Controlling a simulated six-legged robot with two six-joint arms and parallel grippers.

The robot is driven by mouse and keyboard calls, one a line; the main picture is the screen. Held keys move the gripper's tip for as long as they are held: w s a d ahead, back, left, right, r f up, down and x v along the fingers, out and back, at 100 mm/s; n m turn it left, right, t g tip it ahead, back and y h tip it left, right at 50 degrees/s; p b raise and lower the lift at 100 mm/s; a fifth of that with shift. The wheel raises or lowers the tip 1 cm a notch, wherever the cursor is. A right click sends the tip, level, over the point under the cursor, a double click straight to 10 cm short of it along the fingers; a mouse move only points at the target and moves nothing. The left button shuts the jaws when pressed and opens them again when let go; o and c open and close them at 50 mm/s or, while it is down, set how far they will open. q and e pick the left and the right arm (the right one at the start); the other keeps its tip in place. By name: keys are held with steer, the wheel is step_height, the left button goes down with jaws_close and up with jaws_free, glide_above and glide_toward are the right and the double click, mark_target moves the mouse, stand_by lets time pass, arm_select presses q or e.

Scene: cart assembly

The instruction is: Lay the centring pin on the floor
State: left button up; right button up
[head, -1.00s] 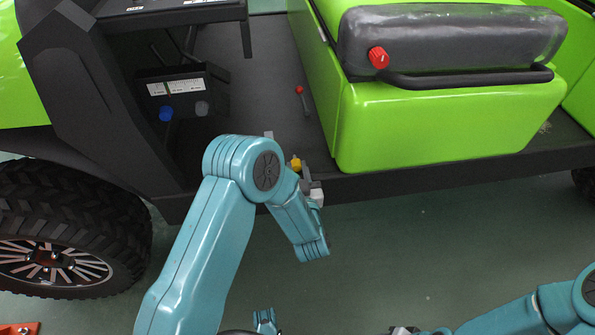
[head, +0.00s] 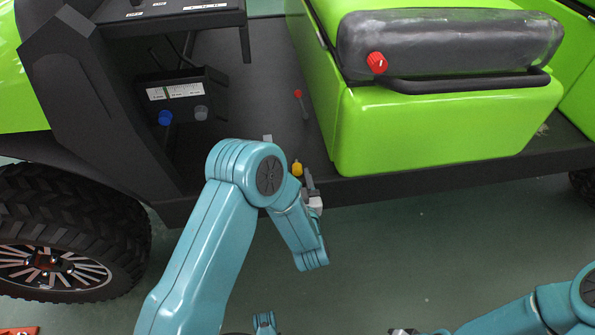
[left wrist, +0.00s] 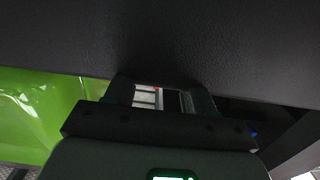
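My left gripper (head: 311,187) is at the lower edge of the cart's side, below the green seat box; my own arm partly covers it in the head view. In the left wrist view its two dark fingers (left wrist: 164,97) stand apart, with a pale, striped surface showing through the gap. A small yellow-headed piece (head: 296,169) is just left of the fingers in the head view; I cannot tell whether it touches them or whether it is the centring pin. No other pin can be made out. My right gripper (head: 404,331) is cut off at the bottom edge.
The cart's dark floor (head: 265,85) carries a red-topped lever (head: 301,103). The green seat box (head: 430,125) with a red knob (head: 377,63) is to the right. A black box with blue and grey knobs (head: 180,95) is left. The green ground (head: 440,240) before the cart is clear.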

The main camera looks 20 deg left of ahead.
arm_select(q)
steer(key=p+v, duration=0.2)
steer(key=v, duration=0.8)
steer(key=s+f+m+g+h, duration=0.1)
steer(key=s+f+g+h, duration=0.3)
steer(key=f+g+h, duration=0.65)
steer(key=s+d+f+m+g+h, duration=0.1)
steer(key=s+f+g, duration=0.1)
steer(key=s, duration=0.5)
steer(key=s+d+f+m+g+h, duration=0.2)
steer(key=s, duration=0.5)
steer(key=shift+d+f, duration=0.3)
steer(key=shift+f, duration=0.05)
steer(key=shift+s, duration=0.1)
step_height(320, 180, up, 29)
steer(key=p, duration=2.9)
steer(key=shift+s+d, duration=0.15)
steer(key=shift+d, duration=0.05)
